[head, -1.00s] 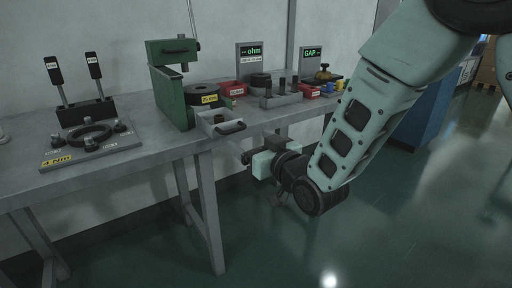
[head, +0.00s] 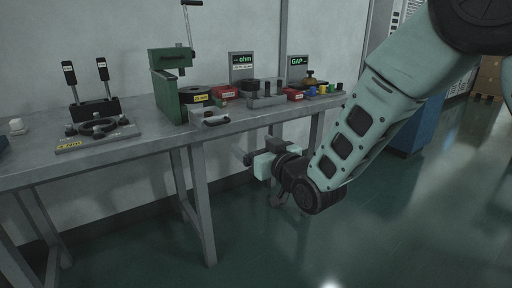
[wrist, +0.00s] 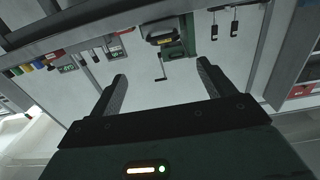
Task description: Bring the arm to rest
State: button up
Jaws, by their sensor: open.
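My gripper (wrist: 160,85) shows in the wrist view with its two dark fingers spread wide and nothing between them. In the head view my gripper (head: 249,159) is at the end of my pale green arm, in front of the workbench's (head: 235,135) front edge and below its top. It points left toward the bench and appears clear of it. The fingertips are small and dark in that view.
On the bench stand a green press (head: 168,85), a grey drawer tray (head: 209,117), a ring fixture (head: 97,128), two upright black tools (head: 86,75) and two display panels (head: 242,66). A blue cabinet (head: 407,130) stands behind my arm. The green floor at front right is clear.

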jog(key=s+d+f+g+h, duration=0.25)
jog(key=s+d+g, duration=0.25)
jog(key=s, duration=0.7)
jog(key=s+d+f+n+g+h, duration=0.1)
jog(key=s+d+g+h, duration=0.35)
jog(key=s, duration=0.75)
jog(key=s+d+f+g+h, duration=0.2)
jog(key=s+d+g, duration=0.4)
jog(key=s, duration=0.5)
notch_tip(320, 180, up, 25)
jog(key=p, duration=2.5)
jog(key=shift+s+f, duration=0.15)
